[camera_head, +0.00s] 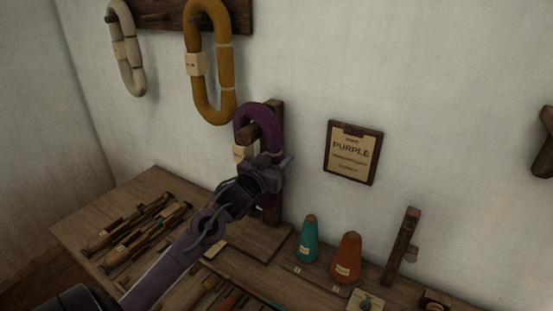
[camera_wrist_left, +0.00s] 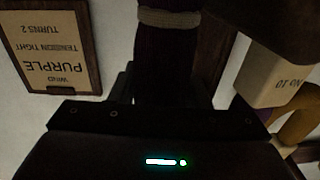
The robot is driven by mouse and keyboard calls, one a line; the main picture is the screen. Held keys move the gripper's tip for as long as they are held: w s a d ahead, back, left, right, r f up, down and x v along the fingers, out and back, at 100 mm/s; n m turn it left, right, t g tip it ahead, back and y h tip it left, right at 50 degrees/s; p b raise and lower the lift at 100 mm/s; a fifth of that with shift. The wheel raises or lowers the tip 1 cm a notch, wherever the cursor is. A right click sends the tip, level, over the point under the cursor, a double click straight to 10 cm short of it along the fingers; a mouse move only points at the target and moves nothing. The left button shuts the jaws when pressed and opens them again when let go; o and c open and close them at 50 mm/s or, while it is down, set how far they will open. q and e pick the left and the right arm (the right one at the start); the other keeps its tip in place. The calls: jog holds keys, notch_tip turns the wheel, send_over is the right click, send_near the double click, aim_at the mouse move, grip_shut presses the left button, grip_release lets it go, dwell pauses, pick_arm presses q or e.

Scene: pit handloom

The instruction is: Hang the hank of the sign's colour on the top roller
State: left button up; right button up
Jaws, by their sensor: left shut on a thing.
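The sign (camera_head: 353,154) on the wall reads PURPLE; it also shows upside down in the left wrist view (camera_wrist_left: 48,45). The purple hank (camera_head: 268,112) is upright at the wooden stand (camera_head: 272,211), with its loop around the stand's top roller (camera_head: 249,133). Whether its top rests on the roller, I cannot tell. My left gripper (camera_head: 269,173) is shut on the purple hank, low on its right side. The hank shows dark in the left wrist view (camera_wrist_left: 165,60), with a pale tie. My gripper hides its lower end. My right gripper is out of view.
A cream hank (camera_head: 137,72) and a mustard hank (camera_head: 194,80) hang from the wall rack (camera_head: 153,12). The bench (camera_head: 143,187) holds shuttles (camera_head: 128,232) at left, a teal cone (camera_head: 309,240), an orange cone (camera_head: 346,257) and an upright wooden post (camera_head: 401,245).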

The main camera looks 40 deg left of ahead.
pick_arm(q)
jog(key=shift+f, duration=0.5)
jog(key=o, duration=1.1)
jog(key=shift+w, duration=0.2)
jog(key=shift+o, duration=0.2)
jog(key=shift+r, duration=0.1)
jog(key=shift+s, duration=0.15)
jog(key=s+d, duration=0.1)
jog(key=s, duration=0.6)
jog(key=shift+s+d+b, duration=0.15)
jog(key=shift+s+b, duration=0.15)
